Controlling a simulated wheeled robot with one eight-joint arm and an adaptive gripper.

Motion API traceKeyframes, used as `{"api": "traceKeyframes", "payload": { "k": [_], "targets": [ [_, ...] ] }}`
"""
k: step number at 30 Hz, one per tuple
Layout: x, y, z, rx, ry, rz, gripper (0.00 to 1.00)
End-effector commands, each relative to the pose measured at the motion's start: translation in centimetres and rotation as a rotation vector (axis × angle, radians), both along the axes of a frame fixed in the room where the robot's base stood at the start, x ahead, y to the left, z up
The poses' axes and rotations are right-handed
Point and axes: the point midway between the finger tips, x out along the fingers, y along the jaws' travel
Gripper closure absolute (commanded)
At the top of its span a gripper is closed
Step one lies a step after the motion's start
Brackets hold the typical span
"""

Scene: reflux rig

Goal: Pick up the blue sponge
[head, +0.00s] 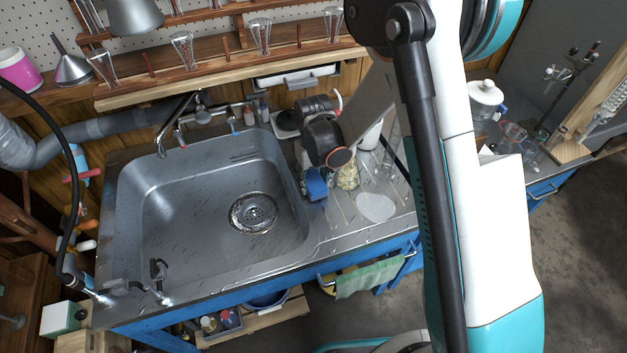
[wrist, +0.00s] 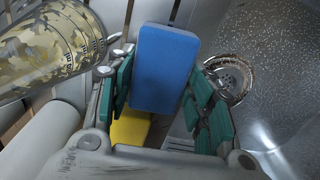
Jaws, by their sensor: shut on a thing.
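The blue sponge (wrist: 165,68) stands upright between the teal-padded fingers of my gripper (wrist: 163,90) in the wrist view. My gripper is shut on it, with the left pads against its left side; the contact on the right is harder to make out. In the head view the blue sponge (head: 316,184) shows at the sink's right rim, partly hidden by dark parts above it. I cannot tell whether it still touches what is below.
A yellow object (wrist: 130,130) lies below the sponge. A jar with mottled contents (head: 347,176) stands close right of the sponge, among glassware on the counter. The steel sink (head: 180,215) is empty, with a round drain (head: 254,212). A green towel (head: 370,277) hangs in front.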

Motion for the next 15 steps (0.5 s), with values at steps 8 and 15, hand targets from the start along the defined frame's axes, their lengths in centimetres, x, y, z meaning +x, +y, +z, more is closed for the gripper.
{"api": "traceKeyframes", "payload": {
  "k": [8,15],
  "targets": [
    [-0.1,0.0,4.4,0.0,0.0,0.0,0.69],
    [-0.1,0.0,11.2,0.0,0.0,0.0,0.69]
  ]
}}
